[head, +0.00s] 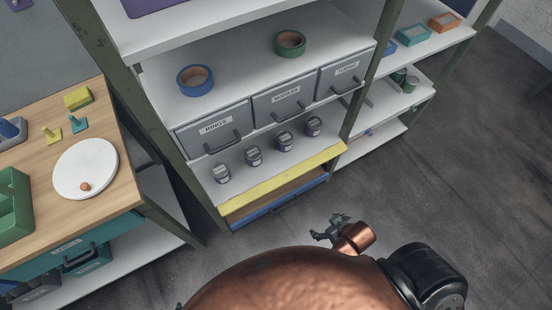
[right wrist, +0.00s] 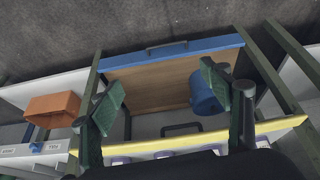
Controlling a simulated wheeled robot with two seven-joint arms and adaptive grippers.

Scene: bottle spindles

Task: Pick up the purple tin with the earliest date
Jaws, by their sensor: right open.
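Several small tins with grey lids and pale labels stand in a row on the shelf below the grey drawers: the leftmost tin (head: 222,173), a second (head: 253,156), a third (head: 284,141) and the rightmost (head: 314,126). Their bodies look dark purplish; dates are too small to read. My right gripper (head: 335,226) is in front of and below the shelf, apart from the tins. In the right wrist view it (right wrist: 164,76) is open and empty, above the lower drawer. Tin tops show only partly at that view's bottom edge.
The shelf has a yellow front edge (head: 285,176). Below it a blue-fronted drawer (right wrist: 175,53) is open, with a blue round object (right wrist: 206,95) by my right finger. Grey labelled drawers (head: 285,103) hang above the tins. A wooden table (head: 40,180) stands left.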

